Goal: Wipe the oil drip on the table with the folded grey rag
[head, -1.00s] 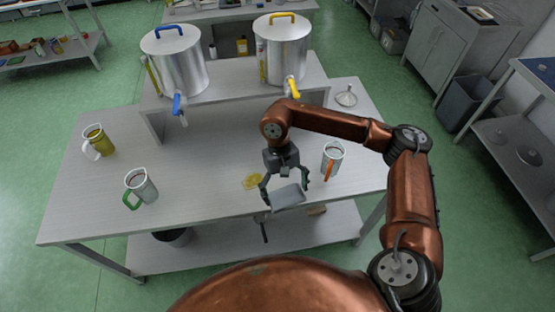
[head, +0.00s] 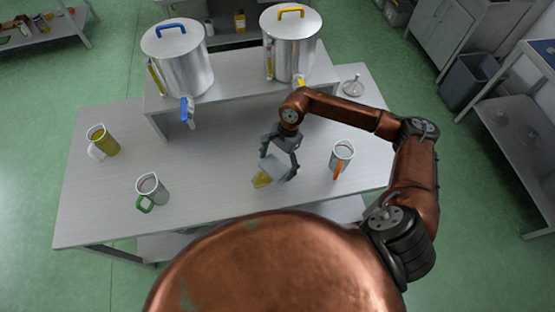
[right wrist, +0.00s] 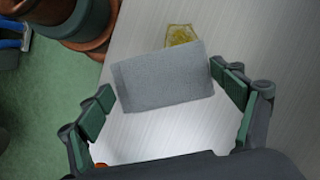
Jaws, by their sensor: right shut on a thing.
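The folded grey rag (head: 275,167) is held between the fingers of my right gripper (head: 279,164), low over the table (head: 215,190). The yellow oil drip (head: 262,180) shows at the rag's lower left edge in the head view. In the right wrist view the rag (right wrist: 163,78) spans between the green finger pads, and part of the oil drip (right wrist: 181,35) shows past its far edge. The rag hides the rest of the drip. I cannot tell whether the rag touches the table. My left gripper is not in view.
A jug with an orange handle (head: 341,158) stands close right of my right gripper. A green-handled jug (head: 151,189) and a jug of yellow oil (head: 104,141) stand at left. Two steel tanks (head: 180,62) (head: 291,45) stand on the raised shelf behind.

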